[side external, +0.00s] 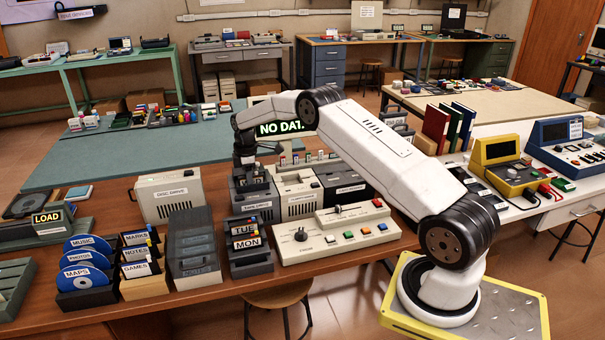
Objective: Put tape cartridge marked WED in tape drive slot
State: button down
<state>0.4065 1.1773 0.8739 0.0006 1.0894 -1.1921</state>
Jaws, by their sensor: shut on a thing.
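A dark cartridge rack (248,257) stands at the front of the brown bench, with cartridges labelled TUE (245,226) and MON (247,242) in it. No WED label is readable in this view. The dark grey tape drive (257,207) stands just behind the rack; its slot is hard to make out. My gripper (248,163) points down right over the top of the drive. It is shut on a small dark thing, apparently a tape cartridge, whose label and edges blend into the drive. I cannot tell whether it touches the slot.
A beige disc drive (168,198) is left of the tape drive, and beige machines (297,193) are right of it. A control panel (338,232), a smoky-covered box (192,245) and disc racks (86,297) line the front. A NO DATA sign (281,128) is behind my arm.

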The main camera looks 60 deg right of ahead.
jog(key=shift+f, duration=0.45)
dwell(0.3)
jog(key=shift+c, duration=2.4)
grip_release()
jog(key=shift+r, duration=4)
